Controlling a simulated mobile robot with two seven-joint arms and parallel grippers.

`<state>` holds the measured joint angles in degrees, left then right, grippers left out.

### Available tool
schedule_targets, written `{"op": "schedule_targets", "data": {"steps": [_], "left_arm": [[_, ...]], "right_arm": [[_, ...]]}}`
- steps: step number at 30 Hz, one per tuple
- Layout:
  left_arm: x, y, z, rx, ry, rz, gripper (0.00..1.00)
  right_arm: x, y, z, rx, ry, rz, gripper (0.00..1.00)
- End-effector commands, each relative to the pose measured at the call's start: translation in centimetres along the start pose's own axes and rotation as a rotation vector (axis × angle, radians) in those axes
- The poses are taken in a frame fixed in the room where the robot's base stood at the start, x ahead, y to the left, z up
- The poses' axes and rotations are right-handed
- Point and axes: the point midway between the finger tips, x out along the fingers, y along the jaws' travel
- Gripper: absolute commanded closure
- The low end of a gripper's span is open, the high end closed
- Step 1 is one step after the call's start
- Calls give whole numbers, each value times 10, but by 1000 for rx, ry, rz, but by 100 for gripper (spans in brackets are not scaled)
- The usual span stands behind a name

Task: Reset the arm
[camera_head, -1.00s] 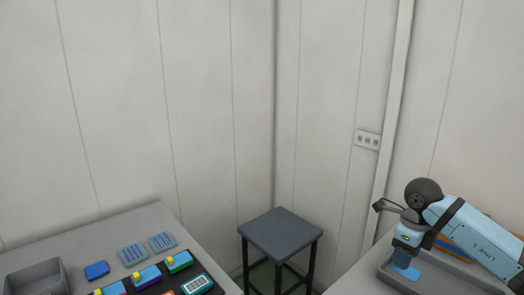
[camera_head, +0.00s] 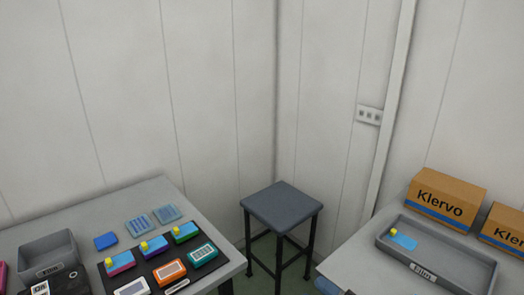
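Neither gripper shows in the head view. A small blue part of my arm (camera_head: 327,286) shows at the bottom edge, in front of the right table. A light blue ink bottle with a yellow cap (camera_head: 404,240) lies in the grey tray (camera_head: 465,275) on the right table. Several more yellow-capped bottles lie in a row on the black mat (camera_head: 216,262) on the left table, among them a green-ended one (camera_head: 186,231).
Klervo cartons (camera_head: 447,199) stand behind the right tray. A grey stool (camera_head: 281,207) stands between the tables. The left table also holds an empty-looking grey bin (camera_head: 48,255), an orange box (camera_head: 169,272) and a teal box (camera_head: 203,253).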

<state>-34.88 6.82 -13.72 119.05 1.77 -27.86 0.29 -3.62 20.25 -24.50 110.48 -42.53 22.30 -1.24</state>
Motion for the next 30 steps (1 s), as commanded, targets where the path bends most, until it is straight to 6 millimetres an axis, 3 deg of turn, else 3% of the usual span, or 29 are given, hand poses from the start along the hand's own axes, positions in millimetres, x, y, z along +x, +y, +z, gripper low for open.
{"op": "schedule_targets", "data": {"steps": [4, 8, 12, 17, 30], "left_arm": [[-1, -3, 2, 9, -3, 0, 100], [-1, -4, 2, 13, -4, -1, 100], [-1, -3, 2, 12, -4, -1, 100], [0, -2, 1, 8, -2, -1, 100], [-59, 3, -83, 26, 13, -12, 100]], "right_arm": [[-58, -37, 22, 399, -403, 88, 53], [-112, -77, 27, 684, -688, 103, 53], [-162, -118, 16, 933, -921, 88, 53], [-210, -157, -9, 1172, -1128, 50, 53], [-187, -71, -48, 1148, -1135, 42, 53]]}}
